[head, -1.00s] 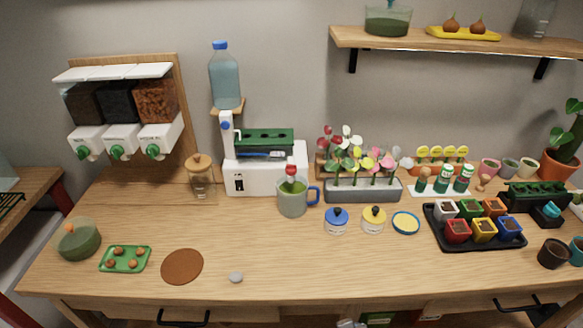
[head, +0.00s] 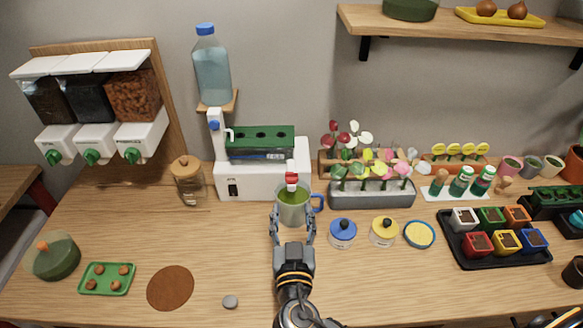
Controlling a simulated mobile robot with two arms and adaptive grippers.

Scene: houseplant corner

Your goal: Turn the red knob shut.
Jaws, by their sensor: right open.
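The red knob (head: 291,178) sits on a small white tap at the front of the white machine (head: 245,179), directly above a grey-green mug (head: 293,212). The mug has a blue handle on its right and green contents. A thin green strip shows between the tap and the mug; I cannot tell whether it is flowing liquid. My right gripper (head: 292,222) is open and empty, with its fingers spread in front of the mug, below the knob in the picture. Whether the fingers touch the mug is unclear. My left gripper is not in view.
A blue-lidded jar (head: 342,233) and a yellow-lidded jar (head: 383,231) stand right of the mug. A flower planter (head: 372,194) is behind them. A water bottle (head: 212,66) stands on a stand above the machine.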

